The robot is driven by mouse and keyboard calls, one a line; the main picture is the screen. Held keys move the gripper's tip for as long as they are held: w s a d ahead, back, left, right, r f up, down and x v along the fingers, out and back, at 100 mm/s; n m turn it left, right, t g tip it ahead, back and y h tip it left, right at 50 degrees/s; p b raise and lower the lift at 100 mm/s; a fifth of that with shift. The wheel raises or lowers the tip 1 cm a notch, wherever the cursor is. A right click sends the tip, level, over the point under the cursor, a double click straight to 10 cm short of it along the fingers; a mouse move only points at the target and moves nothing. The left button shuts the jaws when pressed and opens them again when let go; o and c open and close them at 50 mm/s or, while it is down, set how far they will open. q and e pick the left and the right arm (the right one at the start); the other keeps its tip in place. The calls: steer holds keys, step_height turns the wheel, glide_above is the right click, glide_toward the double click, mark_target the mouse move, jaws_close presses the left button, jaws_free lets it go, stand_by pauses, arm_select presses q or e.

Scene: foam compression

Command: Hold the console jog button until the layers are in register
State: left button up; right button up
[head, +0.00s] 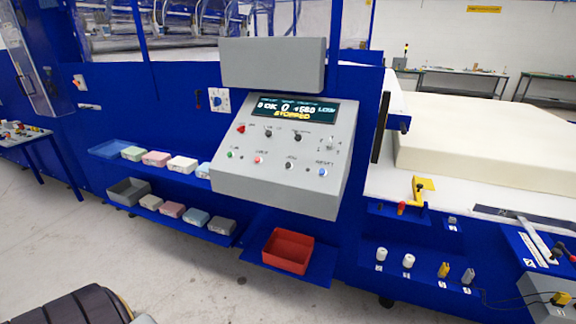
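The grey console (285,165) stands in the middle on the blue machine front. Its dark display (293,109) shows "STOPPED" in yellow below a row of figures. Nothing touches the console. A thick cream foam block (490,140) lies on the white bed at right; separate layers cannot be made out. Neither gripper is in view.
A red bin (288,250) sits on a low shelf below the console. Blue shelves at left hold several small coloured blocks and a grey bin (129,191). A yellow clamp-like part (423,188) stands at the bed's edge.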

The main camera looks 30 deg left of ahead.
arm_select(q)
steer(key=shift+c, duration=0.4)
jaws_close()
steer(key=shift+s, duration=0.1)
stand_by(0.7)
